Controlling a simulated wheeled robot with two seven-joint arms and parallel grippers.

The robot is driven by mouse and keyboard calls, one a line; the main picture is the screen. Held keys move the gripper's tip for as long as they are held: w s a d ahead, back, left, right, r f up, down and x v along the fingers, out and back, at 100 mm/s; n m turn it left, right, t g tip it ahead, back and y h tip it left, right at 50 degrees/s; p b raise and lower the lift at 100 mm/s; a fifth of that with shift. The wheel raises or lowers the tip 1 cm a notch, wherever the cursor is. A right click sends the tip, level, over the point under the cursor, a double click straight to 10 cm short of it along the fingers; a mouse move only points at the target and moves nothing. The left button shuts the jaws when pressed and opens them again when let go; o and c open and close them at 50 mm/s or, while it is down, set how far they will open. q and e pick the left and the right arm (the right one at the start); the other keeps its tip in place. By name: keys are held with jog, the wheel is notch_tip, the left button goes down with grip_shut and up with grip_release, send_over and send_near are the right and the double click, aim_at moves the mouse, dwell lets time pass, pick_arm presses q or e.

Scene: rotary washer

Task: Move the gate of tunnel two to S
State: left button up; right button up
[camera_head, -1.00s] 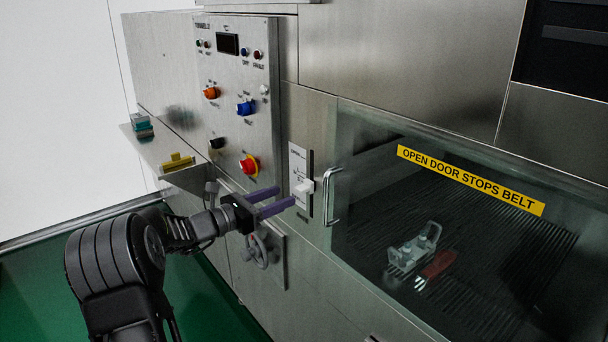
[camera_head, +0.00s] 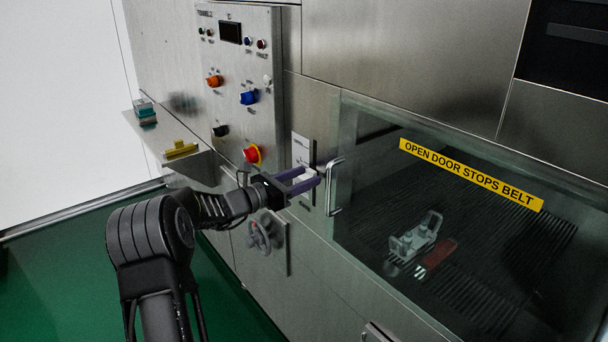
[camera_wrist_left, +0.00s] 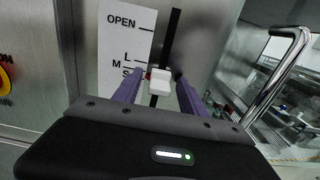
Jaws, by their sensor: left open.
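The gate's slider is a white knob (camera_wrist_left: 159,81) on a dark vertical slot (camera_wrist_left: 172,35). A white label (camera_wrist_left: 127,43) beside the slot reads OPEN, L, M and S from top to bottom. In the left wrist view the knob is down near the M and S marks; its exact mark is hard to tell. My left gripper (camera_head: 306,180) is open, with its purple fingers on either side of the knob. In the left wrist view the fingers (camera_wrist_left: 158,88) flank the knob; whether they touch it is unclear. My right gripper is out of view.
A metal door handle (camera_head: 334,187) stands close to the right of the gripper. A glass door (camera_head: 470,240) is beyond it. A red and yellow button (camera_head: 252,154) is up left, and a valve wheel (camera_head: 259,236) is below the arm.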

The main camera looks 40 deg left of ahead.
pick_arm(q)
jog(key=shift+w, duration=0.2)
jog(key=shift+c, duration=0.2)
grip_shut()
dwell(1.1)
